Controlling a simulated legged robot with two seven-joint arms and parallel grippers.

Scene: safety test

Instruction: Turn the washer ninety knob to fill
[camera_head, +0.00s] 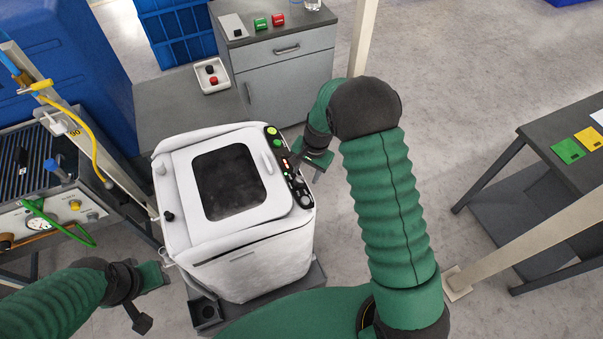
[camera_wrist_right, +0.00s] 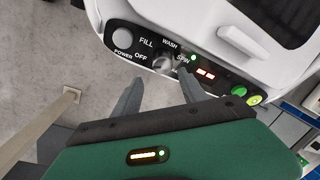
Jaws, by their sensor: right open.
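The white washer (camera_head: 240,275) stands in the middle of the head view, its lid with a dark window shut. Its black control panel (camera_head: 290,172) runs along the right side. In the right wrist view, a grey knob (camera_wrist_right: 162,64) sits among the labels FILL, WASH, SPIN and OFF; I cannot tell where it points. My right gripper (camera_head: 308,163) is at the panel. In the wrist view its fingers (camera_wrist_right: 158,85) are open, their tips close to either side of the knob; contact is unclear. My left gripper (camera_head: 145,305) hangs empty left of the washer's front.
Red lit digits (camera_wrist_right: 205,73), a green button (camera_wrist_right: 238,90) and a yellow-green button (camera_wrist_right: 255,98) lie further along. A grey cabinet (camera_head: 290,75) stands behind, a pipe rig (camera_head: 75,150) left, a dark table (camera_head: 550,150) right.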

